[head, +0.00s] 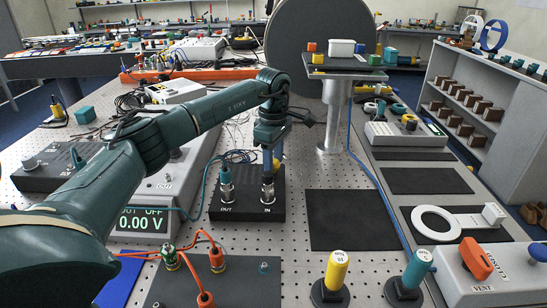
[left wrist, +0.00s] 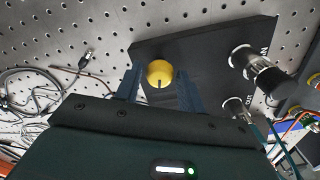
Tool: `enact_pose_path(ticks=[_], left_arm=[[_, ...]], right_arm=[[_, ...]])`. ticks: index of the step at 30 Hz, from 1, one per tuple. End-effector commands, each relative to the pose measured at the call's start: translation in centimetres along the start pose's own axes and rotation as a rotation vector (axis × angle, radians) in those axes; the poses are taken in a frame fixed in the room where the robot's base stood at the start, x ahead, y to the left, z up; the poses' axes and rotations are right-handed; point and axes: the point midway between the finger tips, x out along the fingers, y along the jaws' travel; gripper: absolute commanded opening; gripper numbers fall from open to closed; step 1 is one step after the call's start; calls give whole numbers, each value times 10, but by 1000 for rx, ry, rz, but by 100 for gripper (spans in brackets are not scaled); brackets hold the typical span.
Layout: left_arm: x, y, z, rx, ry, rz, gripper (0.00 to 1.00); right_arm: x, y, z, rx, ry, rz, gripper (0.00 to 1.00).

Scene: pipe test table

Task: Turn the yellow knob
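A round yellow knob (left wrist: 160,73) with a dark mark on its face sits on a black box (left wrist: 200,45) in the left wrist view. My left gripper (left wrist: 158,88) is open, with one blue finger on each side of the knob; small gaps seem to show. In the head view, my left arm reaches over the black box (head: 240,208), which has metal connectors marked OUT and IN. My right gripper is not in view.
Metal connectors (left wrist: 268,72) stand close to the knob on the box, with cables beside them. A meter (head: 145,222) reading 0.00 V stands to the left. A yellow cylinder (head: 336,270) and a teal one (head: 416,268) stand in front. A black mat (head: 350,220) lies bare.

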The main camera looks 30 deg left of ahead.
Motion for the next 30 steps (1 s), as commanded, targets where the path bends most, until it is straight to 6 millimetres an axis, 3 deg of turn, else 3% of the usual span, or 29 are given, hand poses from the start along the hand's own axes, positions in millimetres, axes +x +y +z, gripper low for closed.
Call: enact_pose_path(ticks=[11,20,30], left_arm=[[0,0,0,0,0,0,8],[-1,0,0,35,0,-1,8],[-2,0,0,252,-1,-2,8]], right_arm=[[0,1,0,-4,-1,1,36],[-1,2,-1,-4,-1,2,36],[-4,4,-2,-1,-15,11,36]])
